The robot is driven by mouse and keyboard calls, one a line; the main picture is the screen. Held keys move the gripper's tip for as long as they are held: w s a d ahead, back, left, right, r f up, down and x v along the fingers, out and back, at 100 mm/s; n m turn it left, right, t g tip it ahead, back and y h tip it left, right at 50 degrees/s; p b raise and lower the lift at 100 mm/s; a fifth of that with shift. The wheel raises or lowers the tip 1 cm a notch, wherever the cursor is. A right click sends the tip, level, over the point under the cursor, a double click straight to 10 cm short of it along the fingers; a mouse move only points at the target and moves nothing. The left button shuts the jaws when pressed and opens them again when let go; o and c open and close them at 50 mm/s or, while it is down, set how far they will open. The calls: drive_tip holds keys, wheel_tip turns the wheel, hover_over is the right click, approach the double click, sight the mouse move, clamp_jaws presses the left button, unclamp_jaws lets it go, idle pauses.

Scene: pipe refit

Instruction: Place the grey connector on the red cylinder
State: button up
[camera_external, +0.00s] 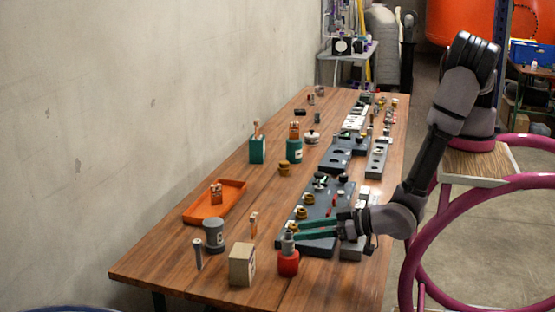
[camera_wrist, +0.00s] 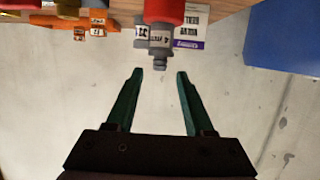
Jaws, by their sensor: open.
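The red cylinder (camera_external: 288,264) stands upright near the front of the wooden table. The grey connector (camera_external: 288,243) sits upright on top of it. In the wrist view, which looks upside down, the red cylinder (camera_wrist: 165,10) is at the top edge and the grey connector (camera_wrist: 160,42) points down from it. My gripper (camera_external: 298,232) is beside the connector's top, with its green fingers reaching left. In the wrist view my gripper (camera_wrist: 157,74) is open and empty. The connector's narrow end is near the gap between the fingertips, with no contact visible.
A wooden block (camera_external: 241,265), a grey cup (camera_external: 214,236) and an orange tray (camera_external: 205,207) stand to the left. A dark fixture board (camera_external: 318,248) with several fittings lies just behind my fingers. The table's front left corner is clear. A blue block (camera_wrist: 284,38) shows in the wrist view.

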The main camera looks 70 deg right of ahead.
drive_tip(key=v, duration=0.7)
drive_tip(key=w+d+r+m+g+y, duration=0.1)
drive_tip(key=w+d+r+m+g, duration=0.15)
drive_tip(key=w+r, duration=0.45)
drive_tip(key=w+d+r+m+g+y, duration=0.1)
drive_tip(key=w+d+r, duration=0.35)
drive_tip(key=r, duration=0.35)
drive_tip(key=w+d+r+g+y, duration=0.2)
drive_tip(key=d+r, duration=1.1)
drive_tip(key=r, duration=0.3)
drive_tip(key=s+d+r+g, duration=0.1)
drive_tip(key=s+d+r, duration=0.35)
drive_tip(key=d, duration=0.35)
drive_tip(key=s+d+r, duration=0.4)
drive_tip(key=s+d, duration=0.1)
drive_tip(key=d, duration=0.4)
drive_tip(key=s+d+m+g+h, duration=0.1)
drive_tip(key=s+d+h, duration=0.1)
drive_tip(key=s+d, duration=0.8)
drive_tip(key=s, duration=0.3)
drive_tip(key=shift+s+h, duration=0.4)
